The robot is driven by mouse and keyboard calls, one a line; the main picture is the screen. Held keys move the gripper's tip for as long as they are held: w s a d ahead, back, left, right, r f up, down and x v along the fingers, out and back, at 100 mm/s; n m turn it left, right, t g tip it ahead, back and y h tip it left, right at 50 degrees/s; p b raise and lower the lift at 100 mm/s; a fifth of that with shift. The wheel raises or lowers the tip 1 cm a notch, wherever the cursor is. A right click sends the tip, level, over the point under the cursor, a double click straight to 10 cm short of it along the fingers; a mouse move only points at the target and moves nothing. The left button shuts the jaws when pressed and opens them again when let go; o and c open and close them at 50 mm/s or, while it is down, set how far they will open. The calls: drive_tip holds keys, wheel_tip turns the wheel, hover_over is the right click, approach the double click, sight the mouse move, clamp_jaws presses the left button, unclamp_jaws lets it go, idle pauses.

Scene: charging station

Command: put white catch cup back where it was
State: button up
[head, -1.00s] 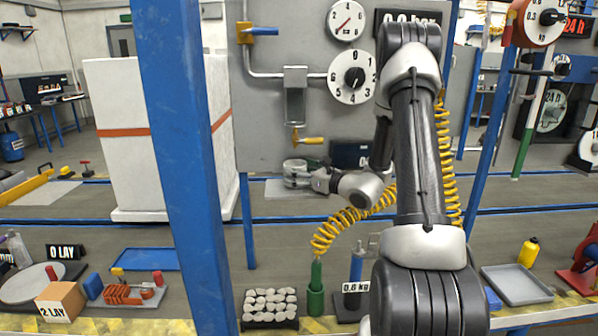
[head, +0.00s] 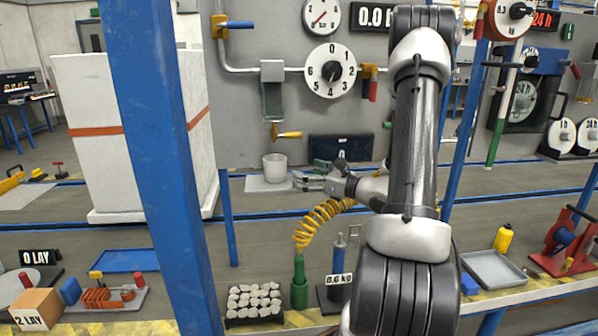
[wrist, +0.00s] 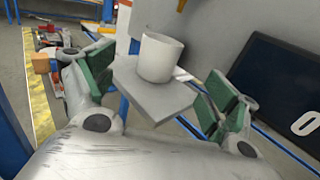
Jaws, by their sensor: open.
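The white catch cup (head: 275,168) stands upright on a grey plate (head: 262,186) below the yellow-handled drain valve (head: 287,134). In the wrist view the cup (wrist: 160,58) sits on the plate (wrist: 150,92), ahead of the fingers and between their lines. My gripper (head: 296,181) is just right of the cup, open and empty, with a gap to the cup. In the wrist view its green-padded fingers (wrist: 152,90) are spread wide on both sides.
A dark display box (head: 341,148) stands right of the plate. A yellow coiled hose (head: 318,222) hangs below my arm. A blue post (head: 150,150) stands at the left. A tray of stones (head: 254,301) and a green bottle (head: 299,283) stand in front.

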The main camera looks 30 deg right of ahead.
drive_tip(key=s+a+r+n+g+y, duration=0.2)
drive_tip(key=s+a+n+g+y, duration=0.15)
drive_tip(key=s+a+n, duration=0.35)
drive_tip(key=s+a+r+n+g+y, duration=0.25)
drive_tip(key=a+n+g, duration=0.2)
drive_tip(key=a, duration=0.35)
drive_tip(key=s+a+n+g+h, duration=0.3)
drive_tip(key=s+n+g, duration=0.35)
drive_tip(key=s, duration=0.35)
drive_tip(key=s+d+r+n+t+h, duration=0.2)
drive_tip(key=s+d+r+n+h, duration=0.4)
drive_tip(key=n, duration=0.7)
drive_tip(key=s+d+h, duration=0.2)
drive_tip(key=d+h, duration=0.2)
drive_tip(key=shift+d+r, duration=0.15)
drive_tip(key=shift+r, duration=0.05)
drive_tip(key=shift+s+d+t, duration=0.1)
drive_tip(key=shift+d+t, duration=0.05)
drive_tip(key=shift+t, duration=0.1)
